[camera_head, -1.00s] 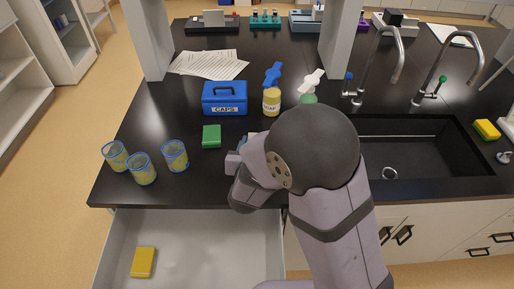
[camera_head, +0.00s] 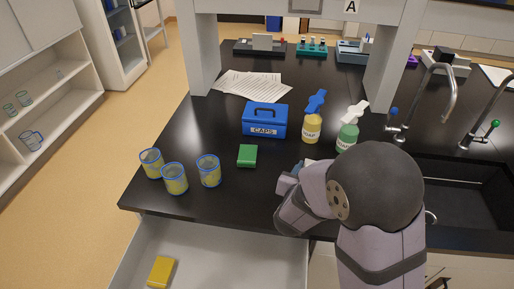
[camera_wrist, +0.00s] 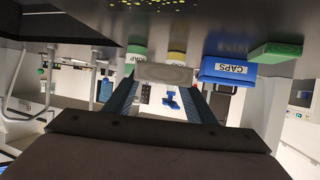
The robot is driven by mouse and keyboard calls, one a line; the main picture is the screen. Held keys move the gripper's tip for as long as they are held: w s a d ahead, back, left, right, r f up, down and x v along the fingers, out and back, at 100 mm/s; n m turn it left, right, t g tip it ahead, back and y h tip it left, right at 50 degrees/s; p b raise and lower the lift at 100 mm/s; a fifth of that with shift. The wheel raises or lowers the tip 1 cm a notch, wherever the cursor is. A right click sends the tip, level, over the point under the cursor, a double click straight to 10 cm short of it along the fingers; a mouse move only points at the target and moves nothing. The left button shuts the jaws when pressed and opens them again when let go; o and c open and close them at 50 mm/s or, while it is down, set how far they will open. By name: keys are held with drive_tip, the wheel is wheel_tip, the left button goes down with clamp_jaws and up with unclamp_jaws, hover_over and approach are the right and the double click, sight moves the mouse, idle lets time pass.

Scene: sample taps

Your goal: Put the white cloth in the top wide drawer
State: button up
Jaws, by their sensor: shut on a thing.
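My gripper (camera_wrist: 163,82) is low over the counter. Its two fingers are closed on a pale, flat piece with an oval mark, which I take as the white cloth (camera_wrist: 165,74). In the head view my arm hides most of the gripper, and only a small pale bit of the cloth (camera_head: 309,162) shows. The wide drawer (camera_head: 215,255) under the counter's front edge is pulled open. A yellow block (camera_head: 161,271) lies in its left part, and the rest of the visible floor is bare.
On the black counter, a green block (camera_head: 247,155) and the blue CAPS box (camera_head: 265,120) are left of the gripper. Two soap bottles (camera_head: 312,126) (camera_head: 348,132) stand behind it. Three blue-rimmed beakers (camera_head: 175,178) stand near the front left. The sink (camera_head: 468,190) is right.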

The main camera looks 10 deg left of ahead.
drive_tip(key=shift+m+h, duration=0.3)
drive_tip(key=shift+h, duration=0.1)
drive_tip(key=w+d, duration=0.1)
drive_tip(key=w+d+b, duration=0.1)
drive_tip(key=d, duration=0.1)
drive_tip(key=shift+w+d, duration=0.15)
drive_tip(key=shift+d, duration=0.1)
drive_tip(key=shift+w+d+r+b, duration=0.1)
drive_tip(key=shift+w+r+b, duration=0.45)
drive_tip(key=shift+w, duration=0.3)
drive_tip(key=w+a+r+n+y, duration=0.2)
drive_tip(key=w+a+n+y, duration=0.1)
drive_tip(key=w, duration=0.1)
drive_tip(key=n+y, duration=0.5)
drive_tip(key=y, duration=0.1)
hover_over(277, 173)
drive_tip(key=shift+f+b, duration=0.45)
drive_tip(key=shift+f, duration=0.15)
drive_tip(key=shift+g, duration=0.3)
drive_tip(key=shift+f+p, duration=0.85)
drive_tip(key=shift+f, duration=4.1)
drive_tip(key=shift+f, duration=0.1)
